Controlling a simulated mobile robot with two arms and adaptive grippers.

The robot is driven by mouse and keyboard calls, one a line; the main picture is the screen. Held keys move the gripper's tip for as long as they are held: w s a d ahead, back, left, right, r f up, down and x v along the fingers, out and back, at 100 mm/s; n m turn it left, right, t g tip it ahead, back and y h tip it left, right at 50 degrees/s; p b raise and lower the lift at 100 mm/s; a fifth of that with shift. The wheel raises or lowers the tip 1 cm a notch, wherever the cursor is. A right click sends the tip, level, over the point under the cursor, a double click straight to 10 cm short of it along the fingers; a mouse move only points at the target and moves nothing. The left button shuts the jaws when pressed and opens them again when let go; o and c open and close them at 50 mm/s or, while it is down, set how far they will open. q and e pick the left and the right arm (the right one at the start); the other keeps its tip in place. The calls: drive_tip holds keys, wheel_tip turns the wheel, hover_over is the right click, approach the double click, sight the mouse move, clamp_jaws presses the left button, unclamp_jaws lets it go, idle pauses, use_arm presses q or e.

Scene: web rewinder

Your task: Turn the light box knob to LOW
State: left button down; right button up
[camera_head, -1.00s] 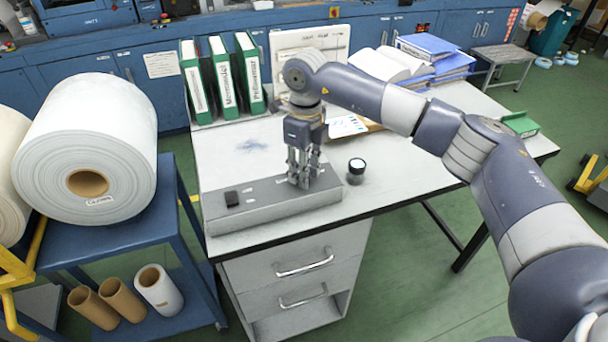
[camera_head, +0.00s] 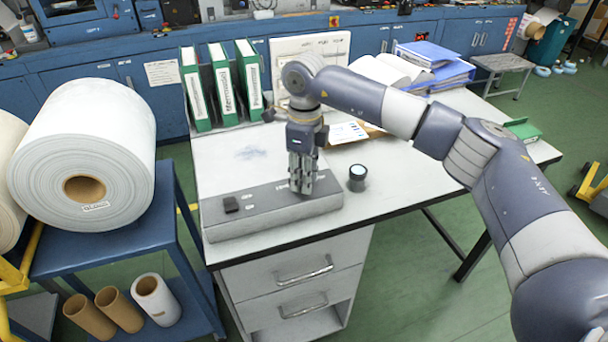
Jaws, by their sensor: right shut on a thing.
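The light box (camera_head: 258,212) is a long low grey box at the front of the white desk, with a black switch (camera_head: 231,204) on the left of its top. My right gripper (camera_head: 303,189) points straight down over the right part of the box. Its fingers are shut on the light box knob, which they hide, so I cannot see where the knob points. Small lettering shows on the box top beside the fingers but is too small to read. My left gripper is not in view.
A small black cylinder with a pale top (camera_head: 357,172) stands just right of the box. Green binders (camera_head: 222,85) stand at the desk's back left. Blue binders (camera_head: 436,72) and an open book lie at the back right. A large white roll (camera_head: 85,140) rests on a blue cart.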

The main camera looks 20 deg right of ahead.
drive_tip(key=o, duration=1.1)
drive_tip(key=r, duration=1.2)
drive_tip(key=shift+w+d, duration=0.1)
drive_tip(key=shift+w, duration=0.1)
drive_tip(key=shift+s, duration=0.1)
